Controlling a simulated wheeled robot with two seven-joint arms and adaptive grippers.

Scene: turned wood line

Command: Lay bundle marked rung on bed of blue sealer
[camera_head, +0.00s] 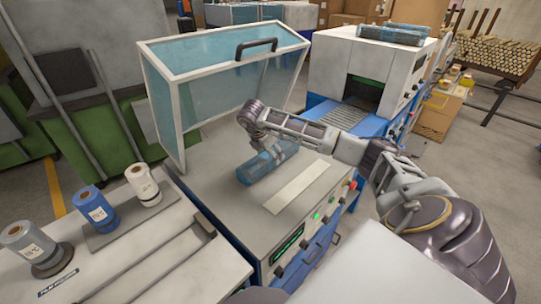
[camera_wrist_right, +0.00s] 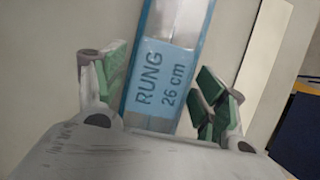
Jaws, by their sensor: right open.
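The bundle marked RUNG 26 cm (camera_wrist_right: 165,80) is a long piece in blue clear wrap with a light blue label. In the head view the bundle (camera_head: 256,172) lies on the grey bed (camera_head: 225,190) of the blue sealer, left of a pale strip. The sealer's clear hood (camera_head: 225,75) stands raised behind it. My right gripper (camera_head: 264,146) is over the bundle. In the right wrist view its green-padded fingers (camera_wrist_right: 162,92) are open, one on each side of the bundle, with gaps visible. Whether the bundle touches the bed all along is partly hidden. My left gripper is out of view.
A side table (camera_head: 150,270) at the lower left holds several film rolls. Buttons (camera_head: 318,216) line the sealer's front edge. A second blue and white machine (camera_head: 372,60) with a roller outfeed and another wrapped bundle (camera_head: 390,33) on top stands behind right.

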